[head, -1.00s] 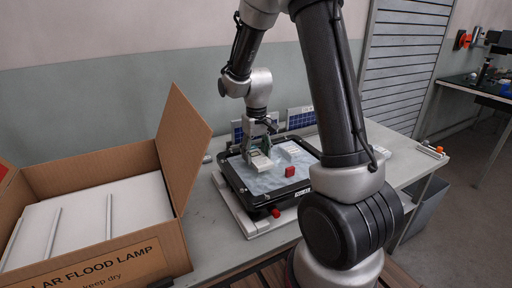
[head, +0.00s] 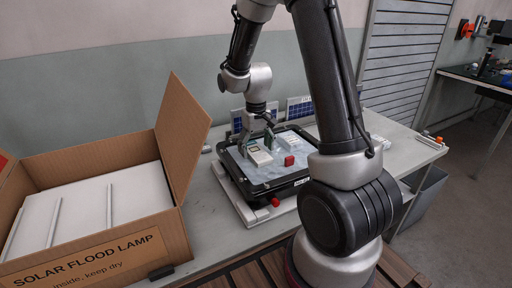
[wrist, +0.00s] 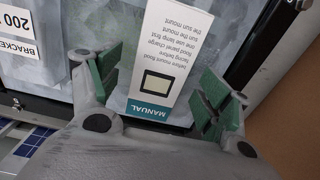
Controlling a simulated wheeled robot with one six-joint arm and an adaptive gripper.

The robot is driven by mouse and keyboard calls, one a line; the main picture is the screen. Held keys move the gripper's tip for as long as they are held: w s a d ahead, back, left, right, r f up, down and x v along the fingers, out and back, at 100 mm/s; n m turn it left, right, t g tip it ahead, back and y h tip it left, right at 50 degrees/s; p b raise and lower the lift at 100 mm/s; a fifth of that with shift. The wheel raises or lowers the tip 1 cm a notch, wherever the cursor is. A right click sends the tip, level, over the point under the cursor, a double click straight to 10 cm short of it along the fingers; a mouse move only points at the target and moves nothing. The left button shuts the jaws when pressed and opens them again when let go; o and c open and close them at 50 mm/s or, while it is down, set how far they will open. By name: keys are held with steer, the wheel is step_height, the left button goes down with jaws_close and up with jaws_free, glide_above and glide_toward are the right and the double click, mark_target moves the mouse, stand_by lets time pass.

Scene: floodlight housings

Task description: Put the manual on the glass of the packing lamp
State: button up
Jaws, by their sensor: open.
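The packing lamp (head: 242,186) lies on its back on the table, with a black frame and a pale glass face up. The manual (head: 263,158), a white piece with a teal end, lies on the left part of the glass. In the wrist view the manual (wrist: 166,55) shows its printed face and a dark square picture. My gripper (head: 257,137) is open just above the manual's far end. In the wrist view my gripper (wrist: 162,92) has green pads on both sides of the manual, with gaps to it.
An open cardboard carton (head: 95,255) with white dividers stands at the left. Small solar panels (head: 299,108) stand behind the lamp.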

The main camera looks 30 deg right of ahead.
step_height(320, 180, up, 12)
stand_by(0.6)
steer(key=s+r+t, duration=0.2)
steer(key=s+r, duration=0.3)
steer(key=s, duration=0.6)
steer(key=s+r+t, duration=0.2)
steer(key=s+r, duration=0.3)
steer(key=s, duration=0.7)
steer(key=shift+d, duration=0.4)
steer(key=shift+s, duration=0.1)
stand_by(0.7)
